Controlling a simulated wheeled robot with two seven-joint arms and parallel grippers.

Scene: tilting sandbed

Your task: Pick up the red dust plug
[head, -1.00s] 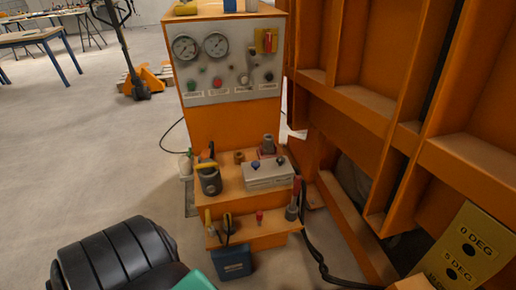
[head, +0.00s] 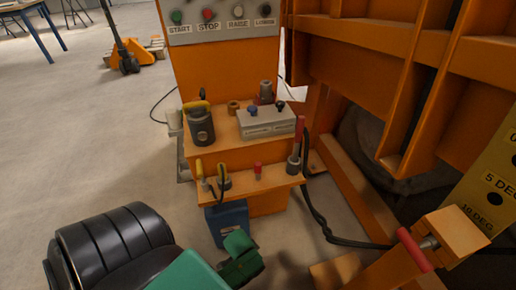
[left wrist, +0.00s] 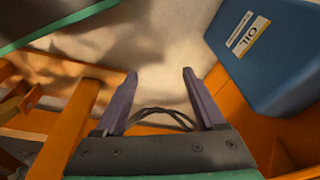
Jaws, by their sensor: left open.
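The small red dust plug (head: 258,170) stands upright on the lower orange shelf, near its middle. My left arm comes in from the bottom, and its green hand (head: 241,262) is below and in front of that shelf, apart from the plug. The fingers are not clear in the head view. In the left wrist view my left gripper (left wrist: 160,74) is open, with two dark fingers apart and nothing gripped between them. The plug cannot be made out in that view. My right gripper is not in view.
The lower shelf (head: 275,183) also holds yellow-handled tools (head: 200,172) and a red-handled tool in a grey holder (head: 293,163). A black hose (head: 318,220) runs at the right.

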